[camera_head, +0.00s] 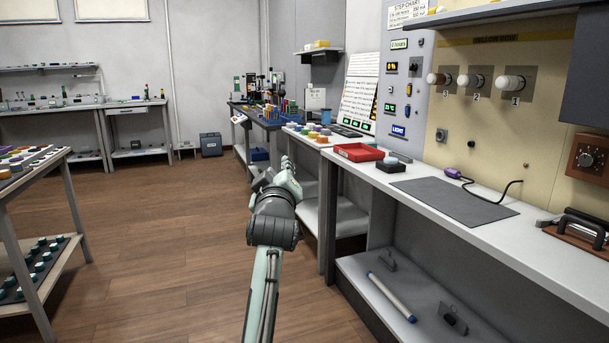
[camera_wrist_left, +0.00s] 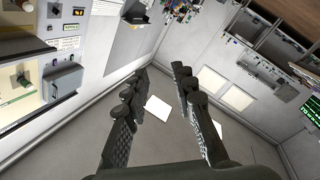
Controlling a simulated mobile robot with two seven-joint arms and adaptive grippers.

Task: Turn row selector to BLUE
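My left gripper (camera_head: 284,172) is raised in front of the long bench in the head view, over the floor and apart from the wall panel. In the left wrist view its two dark fingers (camera_wrist_left: 163,80) stand apart with nothing between them. A grey control panel (camera_head: 397,100) on the wall carries a small black knob (camera_head: 414,66), small displays and lit labels. I cannot read a label that marks any knob as the row selector, nor see a BLUE mark. In the left wrist view a knob (camera_wrist_left: 24,80) sits on a pale panel at the left. My right gripper is not in view.
The long bench (camera_head: 540,250) holds a red tray (camera_head: 358,152), a dark mat (camera_head: 455,199) and a purple-handled cable (camera_head: 454,173). Three round lamps, one white lamp (camera_head: 513,83) among them, are on the beige wall. The wooden floor (camera_head: 170,240) to the left is open.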

